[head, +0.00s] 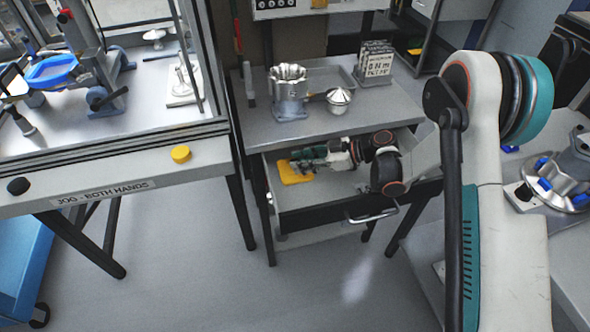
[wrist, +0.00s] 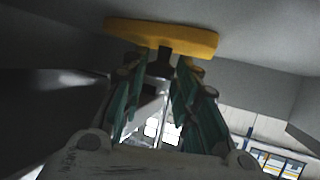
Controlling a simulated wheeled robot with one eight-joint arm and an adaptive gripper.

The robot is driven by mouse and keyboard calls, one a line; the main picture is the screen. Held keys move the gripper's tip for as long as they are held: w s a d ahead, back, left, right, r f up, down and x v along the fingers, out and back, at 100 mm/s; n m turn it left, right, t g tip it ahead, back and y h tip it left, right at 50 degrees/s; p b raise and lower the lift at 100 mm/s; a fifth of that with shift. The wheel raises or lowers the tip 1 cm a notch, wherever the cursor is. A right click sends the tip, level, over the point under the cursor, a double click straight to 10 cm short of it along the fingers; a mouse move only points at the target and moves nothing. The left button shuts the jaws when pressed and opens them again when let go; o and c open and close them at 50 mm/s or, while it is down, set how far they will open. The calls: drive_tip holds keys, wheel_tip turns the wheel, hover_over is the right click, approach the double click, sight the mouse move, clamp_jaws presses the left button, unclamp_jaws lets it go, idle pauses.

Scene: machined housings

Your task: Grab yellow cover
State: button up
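The yellow cover (head: 296,178) lies in the open drawer (head: 330,210), toward its left side. In the wrist view the yellow cover (wrist: 165,37) is a wide plate just beyond the fingertips, with a short dark stem or knob at its middle. My gripper (head: 300,163) is inside the drawer, low over the cover. In the wrist view the teal fingers of my gripper (wrist: 163,66) stand apart on either side of the dark stem, with a narrow gap showing. Contact is not clear. The fingers hide part of the cover in the head view.
A bench with a yellow button (head: 181,154) stands left. A flanged part (head: 560,185) stands right.

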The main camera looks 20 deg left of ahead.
clamp_jaws()
